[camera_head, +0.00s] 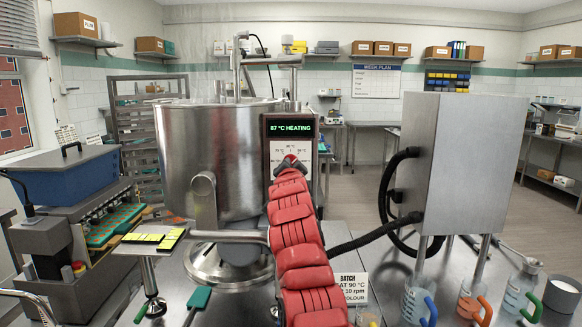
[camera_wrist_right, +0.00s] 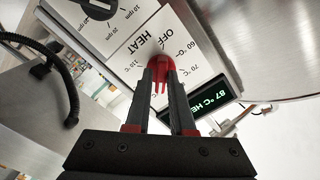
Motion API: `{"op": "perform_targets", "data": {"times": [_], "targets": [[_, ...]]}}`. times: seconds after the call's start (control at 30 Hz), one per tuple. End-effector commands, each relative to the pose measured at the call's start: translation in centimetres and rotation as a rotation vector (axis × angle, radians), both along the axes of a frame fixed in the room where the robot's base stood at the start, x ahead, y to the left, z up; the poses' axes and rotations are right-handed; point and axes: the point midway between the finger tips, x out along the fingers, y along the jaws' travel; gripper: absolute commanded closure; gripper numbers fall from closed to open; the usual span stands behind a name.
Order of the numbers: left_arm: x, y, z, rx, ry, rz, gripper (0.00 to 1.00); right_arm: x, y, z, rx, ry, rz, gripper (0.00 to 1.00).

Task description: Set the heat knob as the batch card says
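The heat knob (camera_wrist_right: 161,68) is red and sits on a white dial plate marked HEAT, OFF, 60 °C, 70 °C and 110 °C in the right wrist view. The two dark fingers of my right gripper (camera_wrist_right: 162,75) are closed around its grip. The gripper hides part of the dial, and I cannot read the knob's setting. In the head view my red right arm covers most of the panel below the display (camera_head: 291,129), which reads 87 °C HEATING. The batch card (camera_head: 352,288) stands on the table, partly hidden; "AT 90 °C", "10 rpm" and "COLOUR" are legible. My left gripper is not in view.
A large steel kettle (camera_head: 222,160) stands left of the panel. A steel cabinet (camera_head: 465,160) with black hoses stands on the right. Jugs with coloured handles (camera_head: 472,300) line the front right. A blue-topped machine (camera_head: 68,185) with green trays is at left.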

Motion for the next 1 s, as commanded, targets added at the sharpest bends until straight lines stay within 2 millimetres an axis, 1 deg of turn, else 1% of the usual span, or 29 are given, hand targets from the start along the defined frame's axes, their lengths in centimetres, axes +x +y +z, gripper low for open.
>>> {"op": "perform_targets", "data": {"times": [0.03, 0.1, 0.13, 0.4, 0.57, 0.77, 1.0], "targets": [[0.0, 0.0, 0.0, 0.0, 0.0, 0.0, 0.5, 0.0, 0.0, 0.0, 0.0, 0.0, 0.0, 0.68], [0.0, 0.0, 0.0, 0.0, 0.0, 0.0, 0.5, 0.0, 0.0, 0.0, 0.0, -0.001, 0.0, 0.55], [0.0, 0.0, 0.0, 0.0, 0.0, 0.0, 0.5, 0.0, 0.0, 0.1, 0.0, -0.001, 0.0, 0.54], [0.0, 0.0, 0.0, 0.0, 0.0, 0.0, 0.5, 0.0, 0.0, 0.1, 0.0, -0.004, -0.001, 0.54], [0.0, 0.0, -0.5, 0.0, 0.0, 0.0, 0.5, -0.5, -0.1, 0.1, 0.002, -0.006, -0.002, 0.54], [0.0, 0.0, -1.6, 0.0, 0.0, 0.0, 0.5, -2.1, -0.1, -0.2, 0.0, -0.005, -0.004, 0.54], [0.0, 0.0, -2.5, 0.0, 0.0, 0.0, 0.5, -5.1, 0.0, 0.0, 0.0, -0.007, 0.0, 0.54]]}}
